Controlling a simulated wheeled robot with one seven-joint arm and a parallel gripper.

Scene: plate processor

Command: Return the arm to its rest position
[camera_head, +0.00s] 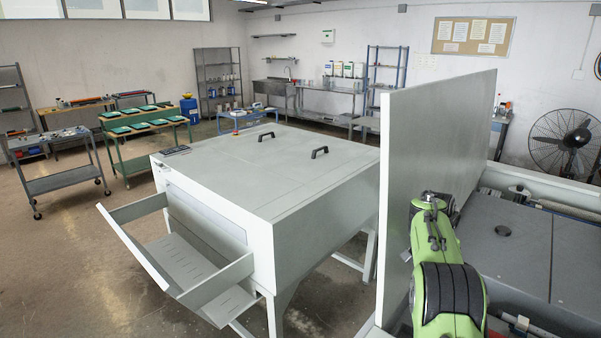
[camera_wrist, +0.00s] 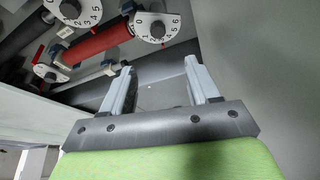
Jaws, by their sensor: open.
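My green arm (camera_head: 447,272) stands at the lower right of the head view, just right of a tall upright white panel (camera_head: 432,165). Its far end is by a grey machine with flat covers. The fingers cannot be made out in the head view. In the wrist view my gripper (camera_wrist: 158,85) has its two grey fingers apart, with nothing between them. Beyond the fingers are a red roller (camera_wrist: 98,42) and white numbered dials (camera_wrist: 153,25) of the machine. A plain grey surface fills the right of that view.
A large white plate processor (camera_head: 290,170) with an open slotted tray (camera_head: 185,268) stands left of the panel. The machine's grey cover (camera_head: 505,235) lies right of my arm. A fan (camera_head: 563,138) stands behind. Carts and the open floor (camera_head: 60,265) are at the left.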

